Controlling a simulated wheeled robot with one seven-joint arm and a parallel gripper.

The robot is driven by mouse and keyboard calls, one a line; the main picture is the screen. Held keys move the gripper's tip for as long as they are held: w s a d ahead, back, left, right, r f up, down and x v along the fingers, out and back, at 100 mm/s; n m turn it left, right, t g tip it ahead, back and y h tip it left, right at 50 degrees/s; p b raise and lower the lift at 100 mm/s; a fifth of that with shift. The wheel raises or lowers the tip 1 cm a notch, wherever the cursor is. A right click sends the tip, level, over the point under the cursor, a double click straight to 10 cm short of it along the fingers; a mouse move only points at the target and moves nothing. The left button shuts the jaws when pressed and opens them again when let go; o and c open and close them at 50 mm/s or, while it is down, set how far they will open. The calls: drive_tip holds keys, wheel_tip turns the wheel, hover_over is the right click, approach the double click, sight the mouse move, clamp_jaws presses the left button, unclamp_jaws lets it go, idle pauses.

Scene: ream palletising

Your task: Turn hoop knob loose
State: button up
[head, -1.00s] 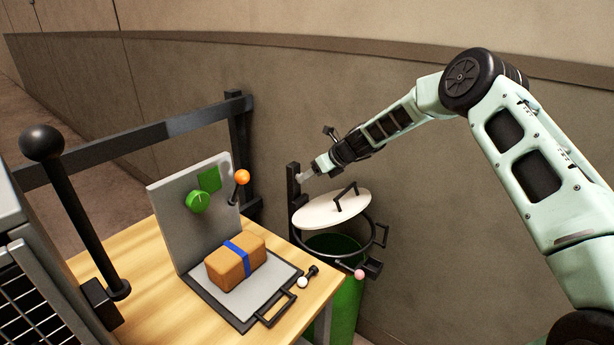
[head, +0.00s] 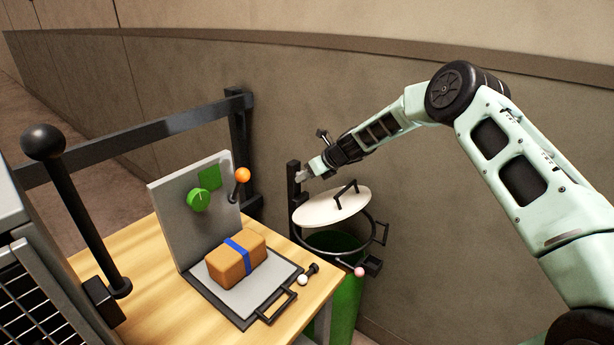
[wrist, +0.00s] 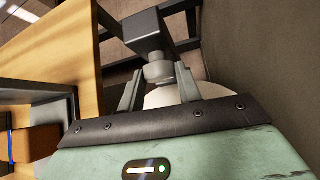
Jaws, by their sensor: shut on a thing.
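The hoop knob (wrist: 158,68) is a small light-grey stepped cylinder on a dark block (wrist: 142,30), seen in the wrist view. My gripper (wrist: 158,80) has one grey finger on each side of it and is shut on it. In the head view my gripper (head: 304,174) is at the dark upright post (head: 293,190) behind the bin, and the knob is mostly hidden there. A dark hoop (head: 378,222) rings the top of the green bin (head: 347,300). The white lid (head: 325,208) with a dark handle is tilted above the hoop.
A wooden table (head: 150,235) stands left of the bin. It bears a tray with a strapped brown package (head: 236,258), an upright grey panel (head: 172,222) and a green knob (head: 198,200). A pink ball (head: 360,272) sits at the hoop's front. A wall is close behind.

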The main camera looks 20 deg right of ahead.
drive_tip(key=n+t+h+b, duration=0.1)
drive_tip(key=b, duration=0.3)
drive_tip(key=n+t+h+b, duration=0.1)
drive_tip(key=t+h+b, duration=0.1)
drive_tip(key=b, duration=0.2)
drive_tip(key=f+n+t+h+b, duration=0.1)
drive_tip(key=h+b, duration=0.1)
drive_tip(key=b, duration=0.2)
drive_tip(key=shift+s+a+n, duration=0.25)
drive_tip(key=shift+a+n, duration=0.05)
drive_tip(key=shift+a, duration=0.1)
drive_tip(key=n+t+h+b, duration=0.1)
drive_tip(key=b, duration=0.2)
drive_tip(key=t+h+b, duration=0.1)
drive_tip(key=b, duration=0.2)
drive_tip(key=n+t+b, duration=0.1)
drive_tip(key=b, duration=0.3)
drive_tip(key=shift+s+a+f+n+t+h, duration=0.1)
drive_tip(key=shift+a+f+n+t+h, duration=0.05)
drive_tip(key=shift+f+n+t+h, duration=0.2)
drive_tip(key=n+t+h+b, duration=0.1)
drive_tip(key=b, duration=0.2)
drive_tip(key=shift+r+b, duration=0.1)
drive_tip(key=shift+b, duration=0.3)
drive_tip(key=shift+r+n+t+b, duration=0.1)
drive_tip(key=shift+n+t+b, duration=0.35)
drive_tip(key=shift+b, duration=0.55)
drive_tip(key=shift+r, duration=0.1)
drive_tip(key=o, duration=1)
